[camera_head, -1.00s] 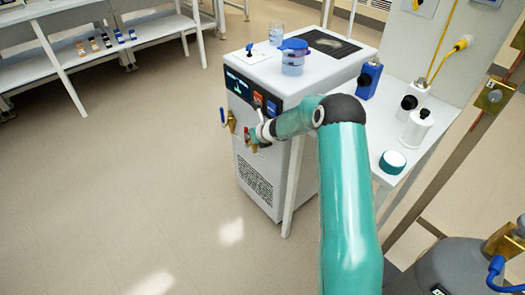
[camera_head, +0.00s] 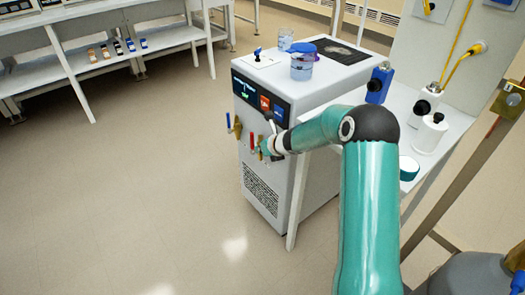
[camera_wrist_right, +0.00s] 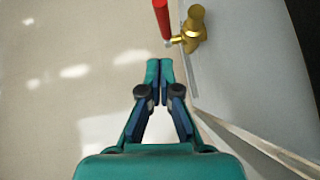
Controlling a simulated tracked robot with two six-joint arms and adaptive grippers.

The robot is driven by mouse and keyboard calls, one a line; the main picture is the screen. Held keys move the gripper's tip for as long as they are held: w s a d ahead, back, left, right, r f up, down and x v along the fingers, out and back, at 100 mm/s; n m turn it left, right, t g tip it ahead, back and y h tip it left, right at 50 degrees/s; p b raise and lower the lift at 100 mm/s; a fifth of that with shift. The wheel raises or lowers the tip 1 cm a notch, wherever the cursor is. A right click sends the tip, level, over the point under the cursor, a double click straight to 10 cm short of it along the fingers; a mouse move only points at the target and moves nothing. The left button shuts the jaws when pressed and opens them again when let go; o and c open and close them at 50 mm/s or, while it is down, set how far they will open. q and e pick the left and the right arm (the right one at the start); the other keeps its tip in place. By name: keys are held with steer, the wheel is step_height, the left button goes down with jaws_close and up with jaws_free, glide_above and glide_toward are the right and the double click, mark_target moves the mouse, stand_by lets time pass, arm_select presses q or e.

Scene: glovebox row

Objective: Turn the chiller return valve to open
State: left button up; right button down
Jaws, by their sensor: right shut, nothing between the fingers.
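The chiller (camera_head: 262,195) is a white cabinet with a dark display panel. On its front are a brass valve with a blue handle (camera_head: 228,120) and, to its right, a brass valve with a red handle (camera_head: 252,143). Both handles look upright; I cannot read which is the return. In the right wrist view the red handle (camera_wrist_right: 161,18) and its brass body (camera_wrist_right: 192,28) are just beyond my right gripper (camera_wrist_right: 159,66). The fingertips are together, empty and apart from the handle. In the head view my right gripper (camera_head: 265,147) partly covers the red-handled valve. My left gripper is out of view.
A blue-lidded jar (camera_head: 302,66) stands on the chiller. A table leg stands close to the chiller's right side. The floor at left is clear.

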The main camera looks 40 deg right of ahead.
step_height(320, 180, up, 10)
steer(key=s+p, duration=0.2)
steer(key=p, duration=0.3)
steer(key=shift+a+f, duration=0.25)
steer(key=shift+a, duration=0.1)
